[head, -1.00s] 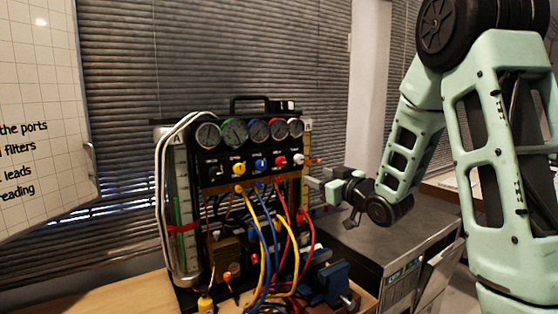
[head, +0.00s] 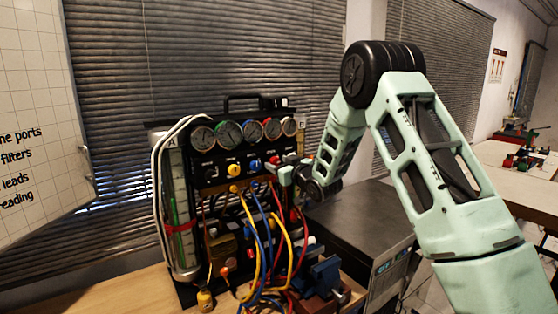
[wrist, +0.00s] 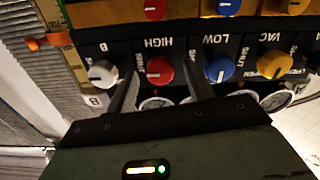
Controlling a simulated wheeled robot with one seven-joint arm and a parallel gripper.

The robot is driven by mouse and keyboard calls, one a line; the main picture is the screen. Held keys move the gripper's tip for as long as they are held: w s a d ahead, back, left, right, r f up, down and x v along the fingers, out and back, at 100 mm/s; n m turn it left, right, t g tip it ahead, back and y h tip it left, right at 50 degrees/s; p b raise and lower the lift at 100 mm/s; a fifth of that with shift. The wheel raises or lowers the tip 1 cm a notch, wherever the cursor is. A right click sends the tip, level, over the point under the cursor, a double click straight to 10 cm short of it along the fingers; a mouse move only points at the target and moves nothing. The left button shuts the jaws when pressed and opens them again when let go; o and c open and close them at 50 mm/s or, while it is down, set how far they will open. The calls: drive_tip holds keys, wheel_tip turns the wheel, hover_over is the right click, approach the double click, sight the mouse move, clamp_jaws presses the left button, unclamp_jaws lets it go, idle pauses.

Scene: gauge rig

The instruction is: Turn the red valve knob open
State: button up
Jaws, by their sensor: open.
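The red valve knob (wrist: 158,70), beside the upside-down label HIGH, shows in the wrist view between the two fingertips of my gripper (wrist: 160,75). The fingers are open, one on each side of the knob; I cannot tell whether either touches it. In the head view my gripper (head: 285,173) is at the right part of the black gauge panel, in front of its knob row. The red knob (head: 274,160) shows just above the fingers there.
In the wrist view a white knob (wrist: 102,73) is left of the red one, with a blue knob (wrist: 219,69) and a yellow knob (wrist: 274,65) to its right. Coloured hoses (head: 262,235) hang below the panel. A blue vise (head: 327,272) stands at the front right.

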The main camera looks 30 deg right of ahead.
drive_tip(key=shift+w, duration=0.15)
drive_tip(key=c, duration=1)
drive_tip(key=shift+o, duration=0.2)
drive_tip(key=shift+f+b, duration=0.15)
drive_tip(key=shift+b, duration=0.5)
drive_tip(key=n+b, duration=0.4)
drive_tip(key=b, duration=0.3)
drive_tip(key=n+b, duration=0.5)
drive_tip(key=b, duration=0.3)
drive_tip(key=n+b, duration=0.4)
drive_tip(key=b, duration=0.3)
drive_tip(key=shift+a+f+n+b, duration=0.1)
drive_tip(key=shift+f+n+b, duration=0.15)
drive_tip(key=shift+n+b, duration=0.15)
drive_tip(key=n+b, duration=0.4)
drive_tip(key=shift+r, duration=0.3)
